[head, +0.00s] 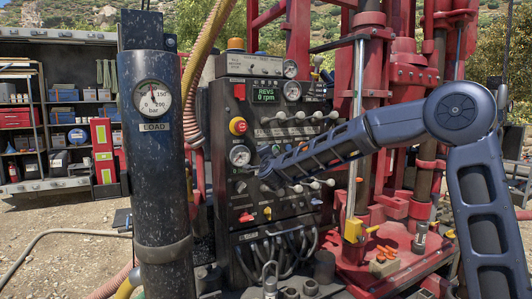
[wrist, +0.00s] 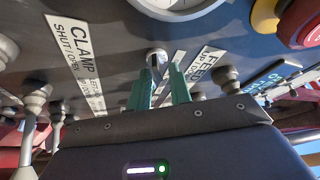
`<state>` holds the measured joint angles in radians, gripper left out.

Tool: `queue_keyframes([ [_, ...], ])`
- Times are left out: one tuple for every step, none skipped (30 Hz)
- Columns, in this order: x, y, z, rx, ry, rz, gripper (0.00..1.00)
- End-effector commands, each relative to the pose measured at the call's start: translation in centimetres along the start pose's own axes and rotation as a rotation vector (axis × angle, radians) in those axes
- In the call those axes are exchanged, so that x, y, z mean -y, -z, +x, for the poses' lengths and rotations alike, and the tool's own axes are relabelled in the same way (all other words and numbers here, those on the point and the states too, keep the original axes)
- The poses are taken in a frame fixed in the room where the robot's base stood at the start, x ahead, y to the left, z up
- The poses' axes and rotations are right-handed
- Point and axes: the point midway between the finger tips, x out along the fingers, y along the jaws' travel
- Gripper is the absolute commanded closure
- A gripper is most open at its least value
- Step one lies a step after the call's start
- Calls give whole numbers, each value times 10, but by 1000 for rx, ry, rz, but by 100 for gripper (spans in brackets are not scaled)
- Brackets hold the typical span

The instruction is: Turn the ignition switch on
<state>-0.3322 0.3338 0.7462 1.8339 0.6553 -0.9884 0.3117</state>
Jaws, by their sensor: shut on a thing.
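The control panel (head: 280,120) stands in the middle of the head view. My gripper (head: 268,165) reaches its front from the right, below and right of the round gauge. In the wrist view, the two green fingers of my gripper (wrist: 157,78) point at the panel face. A small silver round switch with a dark slot or key (wrist: 156,56) sits at their tips, and I take it as the ignition switch. The fingers are close together and shut on it. The switch's exact turn position cannot be told. In the head view my gripper hides it.
A red emergency button on yellow (head: 238,126) sits upper left on the panel; levers crowd around, including one beside the CLAMP label (wrist: 72,55). The display (head: 265,94) reads REVS 0 rpm. A dark LOAD-gauge column (head: 155,190) stands left, red drill parts (head: 405,75) right.

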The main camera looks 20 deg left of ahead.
Motion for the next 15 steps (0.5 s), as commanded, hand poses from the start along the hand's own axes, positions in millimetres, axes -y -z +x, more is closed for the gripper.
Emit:
queue_keyframes([
  [-1,-1,0,2,-2,0,100],
  [-1,-1,0,2,-2,0,100],
  [-1,-1,0,2,-2,-1,100],
  [-1,-1,0,2,-2,-1,100],
  [-1,-1,0,2,-2,-1,76],
  [-1,-1,0,2,-2,-1,73],
  [-1,-1,0,2,-2,-1,73],
  [-1,-1,0,2,-1,-1,73],
  [-1,-1,0,2,-1,-1,73],
  [-1,-1,0,2,-1,-1,73],
  [-1,-1,0,1,-1,-1,73],
  [-1,-1,0,1,-1,-1,73],
  [-1,0,0,1,-1,-1,73],
  [0,0,-1,1,-1,-1,73],
  [0,0,-2,1,0,-1,73],
])
